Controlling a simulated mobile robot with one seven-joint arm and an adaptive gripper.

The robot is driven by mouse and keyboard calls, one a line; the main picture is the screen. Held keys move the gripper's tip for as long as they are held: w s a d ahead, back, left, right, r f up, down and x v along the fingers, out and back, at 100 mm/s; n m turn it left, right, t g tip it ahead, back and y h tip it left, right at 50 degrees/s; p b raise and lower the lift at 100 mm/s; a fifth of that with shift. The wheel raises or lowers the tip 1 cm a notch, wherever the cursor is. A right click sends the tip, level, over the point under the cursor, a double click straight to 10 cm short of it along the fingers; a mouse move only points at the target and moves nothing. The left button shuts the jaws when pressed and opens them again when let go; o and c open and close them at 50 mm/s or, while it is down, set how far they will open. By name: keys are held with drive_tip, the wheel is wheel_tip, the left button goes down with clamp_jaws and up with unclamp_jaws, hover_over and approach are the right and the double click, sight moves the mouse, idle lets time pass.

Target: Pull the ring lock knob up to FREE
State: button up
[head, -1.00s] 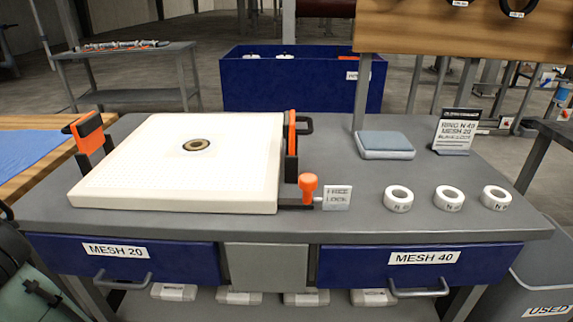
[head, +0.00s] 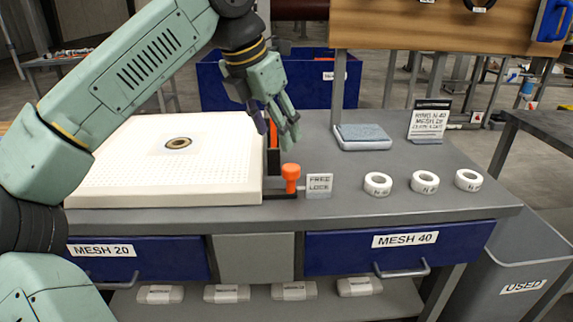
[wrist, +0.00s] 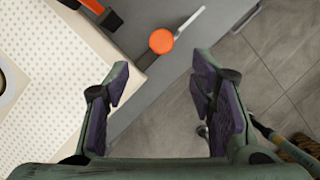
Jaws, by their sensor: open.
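The orange ring lock knob (head: 291,174) stands upright at the right front corner of the white perforated plate, beside a small FREE/LOCK sign (head: 319,185). In the wrist view the knob (wrist: 161,41) shows from above as a round orange top, with the sign (wrist: 190,22) edge-on beside it. My gripper (head: 283,134) is open and empty, above and a little behind the knob in the head view. In the wrist view my gripper (wrist: 160,82) has its two fingers spread apart, with the knob beyond the fingertips and not between them.
The white plate (head: 110,192) with a round centre hole lies to the left. An orange and black clamp (head: 273,140) stands behind the knob, close to my fingers. Several white rolls (head: 378,184) sit to the right. A grey pad (head: 361,137) lies at the back.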

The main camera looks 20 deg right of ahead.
sight(290, 168)
drive_tip(key=x, duration=1)
drive_tip(key=shift+d+f, duration=0.15)
drive_tip(key=shift+d, duration=0.05)
clamp_jaws()
idle(0.3)
